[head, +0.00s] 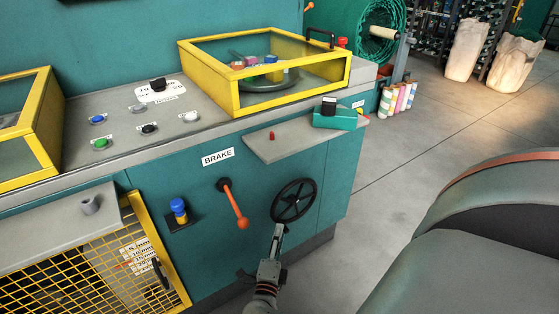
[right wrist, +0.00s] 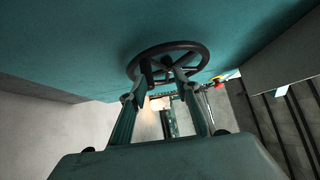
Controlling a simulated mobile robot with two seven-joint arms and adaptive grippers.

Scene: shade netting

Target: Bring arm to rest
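My right gripper (head: 277,232) is just below the black handwheel (head: 293,201) on the teal machine front in the head view. In the right wrist view, the two fingers of the right gripper (right wrist: 160,86) stand apart with nothing between them. They point toward the handwheel (right wrist: 200,50), and their tips overlap its lower part in the picture. I cannot tell whether they touch it. My left arm and left gripper are not in view.
An orange brake lever (head: 235,205) and a blue-yellow knob (head: 179,209) are left of the wheel. A grey shelf (head: 290,141) juts out above it. A yellow mesh guard (head: 95,268) is at lower left. Open floor (head: 400,170) lies to the right, before a large green-grey rounded object (head: 490,260).

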